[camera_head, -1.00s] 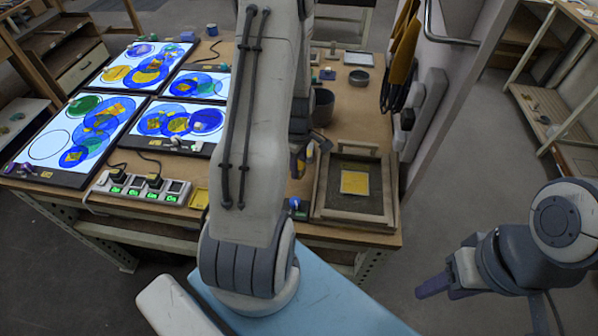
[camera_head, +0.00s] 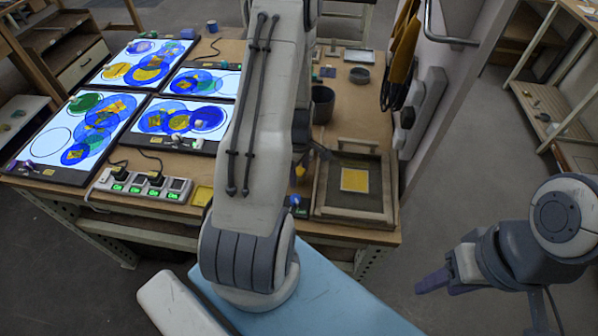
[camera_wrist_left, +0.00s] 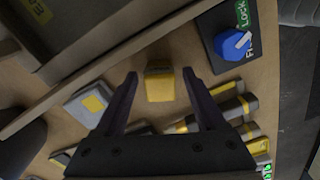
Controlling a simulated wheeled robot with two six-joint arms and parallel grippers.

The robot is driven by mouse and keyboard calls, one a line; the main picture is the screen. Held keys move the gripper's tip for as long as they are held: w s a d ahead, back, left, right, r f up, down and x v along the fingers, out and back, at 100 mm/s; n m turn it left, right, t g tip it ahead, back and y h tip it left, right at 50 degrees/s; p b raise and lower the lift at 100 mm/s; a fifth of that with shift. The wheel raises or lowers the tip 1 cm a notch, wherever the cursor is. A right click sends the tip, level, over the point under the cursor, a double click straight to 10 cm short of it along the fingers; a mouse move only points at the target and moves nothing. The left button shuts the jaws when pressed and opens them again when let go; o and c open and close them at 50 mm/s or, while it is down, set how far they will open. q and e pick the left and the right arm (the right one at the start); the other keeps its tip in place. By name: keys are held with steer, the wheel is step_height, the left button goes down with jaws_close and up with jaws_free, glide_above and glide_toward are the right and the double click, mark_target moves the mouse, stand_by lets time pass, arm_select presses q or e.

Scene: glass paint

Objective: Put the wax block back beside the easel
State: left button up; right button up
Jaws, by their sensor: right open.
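The yellow wax block (camera_wrist_left: 160,86) sits on the tabletop in the left wrist view. My left gripper (camera_wrist_left: 160,75) is open, its dark purple fingers on either side of the block with a gap at each side. In the head view the block shows as a small yellow spot (camera_head: 300,171), next to a wooden-framed stand (camera_head: 318,200) that looks like the easel. The stand's frame also crosses the upper left of the wrist view (camera_wrist_left: 100,62). My left arm hides much of that gripper in the head view. My right gripper (camera_head: 432,284) is open and empty, off the table's right side.
A switch box with a blue knob (camera_wrist_left: 232,45) is close to the block. Tools with grey and yellow handles (camera_wrist_left: 235,108) and a grey-white block with a yellow patch (camera_wrist_left: 92,101) lie nearby. A dark cup (camera_head: 322,104) stands behind. Lit panels (camera_head: 90,128) fill the table's left.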

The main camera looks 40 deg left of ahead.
mark_target(299, 171)
arm_select(q)
steer(key=shift+r, duration=0.6)
step_height(299, 171, up, 11)
steer(key=b, duration=0.2)
steer(key=d+r+m, duration=0.4)
steer(key=d+m, duration=0.3)
steer(key=d, duration=0.4)
steer(key=s+d+r+m, duration=0.3)
steer(key=s+d+m, duration=0.5)
steer(key=d+m, duration=0.2)
steer(key=s+d+r+m+h, duration=0.1)
steer(key=s+d+r+m, duration=0.2)
steer(key=s+d+m, duration=0.5)
steer(key=shift+s+d+r+m, duration=0.2)
steer(key=shift+d+r+m, duration=0.1)
steer(key=shift+d+m, duration=0.7)
steer(key=shift+a, duration=0.1)
